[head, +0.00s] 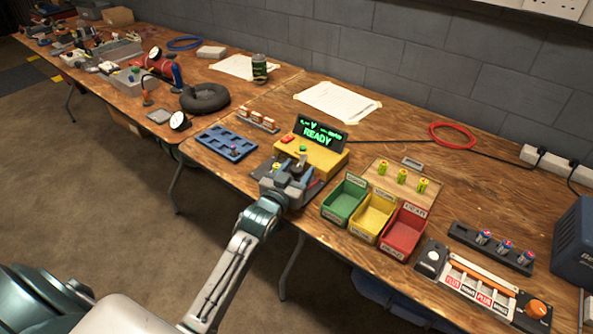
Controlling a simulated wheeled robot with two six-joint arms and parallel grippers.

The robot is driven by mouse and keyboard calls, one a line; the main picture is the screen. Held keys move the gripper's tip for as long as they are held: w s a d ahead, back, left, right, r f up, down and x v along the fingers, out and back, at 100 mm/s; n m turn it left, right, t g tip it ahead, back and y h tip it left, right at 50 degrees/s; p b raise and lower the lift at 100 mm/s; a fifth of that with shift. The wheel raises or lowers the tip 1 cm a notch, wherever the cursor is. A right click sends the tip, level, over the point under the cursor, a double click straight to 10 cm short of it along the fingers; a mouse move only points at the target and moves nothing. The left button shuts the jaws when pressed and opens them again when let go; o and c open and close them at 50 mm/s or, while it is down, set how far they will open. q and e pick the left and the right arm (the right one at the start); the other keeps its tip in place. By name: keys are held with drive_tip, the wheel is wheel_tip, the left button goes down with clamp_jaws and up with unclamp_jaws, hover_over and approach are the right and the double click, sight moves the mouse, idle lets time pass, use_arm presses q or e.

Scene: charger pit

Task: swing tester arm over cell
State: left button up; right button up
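The tester is a yellow box (322,158) with a red button and a dark display (320,132) lit green with "READY". A dark plate (312,187) lies in front of it. A small green-topped piece (303,151) stands upright at the tester's front; I cannot tell if it is a cell or part of the tester arm. My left gripper (288,172) is over the plate, close to this piece. Its fingers blend with the dark parts there, so their opening and any contact are unclear. The tester arm cannot be made out clearly. My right gripper is out of view.
Green (344,201), yellow (372,215) and red (403,231) bins stand right of the gripper. Yellow-green cells stand on a wooden board (385,172) behind them. A blue tray (226,142) lies left. A black rack (490,248) and a switch panel (480,284) are at right.

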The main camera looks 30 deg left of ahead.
use_arm(q)
drive_tip(key=shift+s, duration=0.35)
drive_tip(key=s, duration=1)
drive_tip(key=shift+b, duration=0.4)
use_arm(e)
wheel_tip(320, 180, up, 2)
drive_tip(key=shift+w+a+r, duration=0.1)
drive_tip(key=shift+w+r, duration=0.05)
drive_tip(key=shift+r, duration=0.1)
use_arm(q)
drive_tip(key=shift+c, duration=0.4)
